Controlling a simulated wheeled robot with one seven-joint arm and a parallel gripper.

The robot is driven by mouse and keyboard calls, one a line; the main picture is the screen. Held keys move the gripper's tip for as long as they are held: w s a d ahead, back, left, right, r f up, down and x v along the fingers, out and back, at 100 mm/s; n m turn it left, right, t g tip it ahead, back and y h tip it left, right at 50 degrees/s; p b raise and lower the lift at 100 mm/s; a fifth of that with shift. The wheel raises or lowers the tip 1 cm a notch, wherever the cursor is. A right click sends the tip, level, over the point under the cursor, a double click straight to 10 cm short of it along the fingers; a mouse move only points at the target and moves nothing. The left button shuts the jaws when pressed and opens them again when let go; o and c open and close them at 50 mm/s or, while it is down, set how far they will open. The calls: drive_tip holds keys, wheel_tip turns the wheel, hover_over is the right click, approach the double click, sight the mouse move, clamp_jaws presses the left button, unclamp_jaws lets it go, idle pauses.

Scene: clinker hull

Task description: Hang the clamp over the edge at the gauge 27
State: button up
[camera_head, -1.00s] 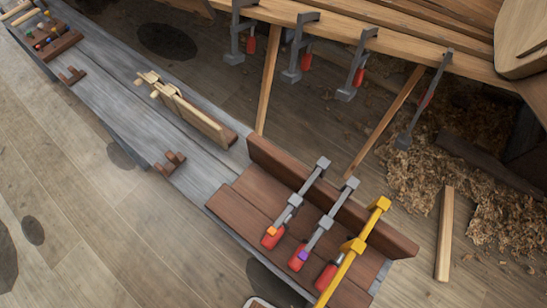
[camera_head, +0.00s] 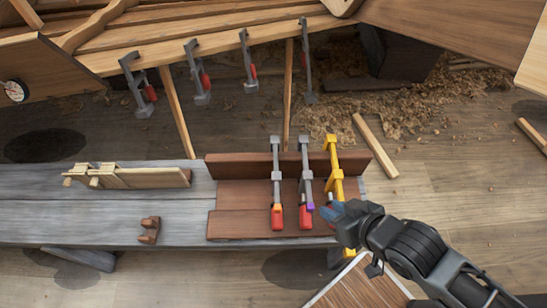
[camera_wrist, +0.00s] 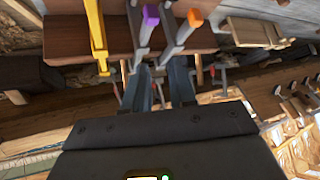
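Three bar clamps stand side by side in a brown wooden rack (camera_head: 230,195): a grey one with an orange tag (camera_head: 276,185), a grey one with a purple tag (camera_head: 305,185) and a yellow one (camera_head: 335,170). The two grey ones have red handles. My gripper (camera_head: 328,211) is at the rack's front right, by the lower ends of the purple-tagged and yellow clamps. In the wrist view its two fingers (camera_wrist: 163,85) are apart with nothing clearly between them. A round white gauge (camera_head: 14,91) is at the far left on the hull; its number is unreadable.
Several grey clamps with red handles, one of them here (camera_head: 198,75), hang along the hull's wooden edge (camera_head: 130,60). Wooden props (camera_head: 176,110) stand below it. A wooden tool (camera_head: 130,177) and a brown block (camera_head: 149,230) lie on the grey bench (camera_head: 60,210).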

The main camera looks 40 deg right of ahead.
drive_tip(key=w+f+m+g+p, duration=0.2)
drive_tip(key=w+g+p, duration=0.15)
drive_tip(key=w, duration=0.55)
wheel_tip(320, 180, up, 3)
drive_tip(key=m+g+p, duration=0.2)
drive_tip(key=m+g, duration=0.1)
drive_tip(key=g, duration=0.2)
hover_over(277, 190)
wheel_tip(277, 190, down, 4)
drive_tip(key=shift+f+b, duration=0.1)
drive_tip(key=shift+b, duration=0.9)
drive_tip(key=shift+f+b, duration=0.7)
drive_tip(key=shift+b, duration=0.2)
drive_tip(key=shift+w+f+b, duration=0.1)
drive_tip(key=shift+f+b, duration=1.3)
drive_tip(key=shift+f, duration=1.7)
drive_tip(key=shift+c, duration=0.4)
